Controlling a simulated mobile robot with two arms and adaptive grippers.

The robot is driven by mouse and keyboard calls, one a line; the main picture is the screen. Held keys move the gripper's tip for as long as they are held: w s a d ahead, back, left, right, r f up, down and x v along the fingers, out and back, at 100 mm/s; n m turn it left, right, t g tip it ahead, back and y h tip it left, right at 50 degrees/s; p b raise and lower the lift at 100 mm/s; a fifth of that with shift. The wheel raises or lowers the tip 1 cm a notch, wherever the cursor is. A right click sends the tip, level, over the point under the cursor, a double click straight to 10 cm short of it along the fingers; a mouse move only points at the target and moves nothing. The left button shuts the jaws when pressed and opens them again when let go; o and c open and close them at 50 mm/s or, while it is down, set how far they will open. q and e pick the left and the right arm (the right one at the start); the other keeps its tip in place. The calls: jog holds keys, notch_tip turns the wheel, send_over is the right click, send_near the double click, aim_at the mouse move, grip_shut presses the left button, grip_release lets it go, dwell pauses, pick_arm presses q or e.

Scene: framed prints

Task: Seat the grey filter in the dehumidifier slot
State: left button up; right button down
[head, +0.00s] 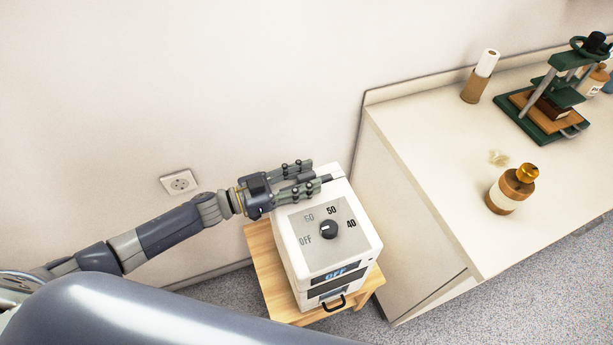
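The dehumidifier (365,246) is a white box with a dial, the numbers 60, 50 and 40, and an OFF display on its front. It stands on a small wooden stand. My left gripper (321,173) reaches over its back top edge from the left, with its fingers pointing right. The two fingers show a narrow gap between them. I cannot tell whether they grip anything there. The slot is not clearly seen; the gripper covers part of the back top. I cannot make out the grey filter. My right gripper is out of view.
The wooden stand (262,262) is close to a white counter (420,130) on the right. On the counter are a brown bottle (508,194), a green press (545,110) and a paper roll holder (474,88). A wall socket (180,182) is behind my arm.

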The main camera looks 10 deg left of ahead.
pick_arm(q)
jog(key=v, duration=1.1)
jog(key=shift+a, duration=0.25)
jog(key=shift+s, duration=0.15)
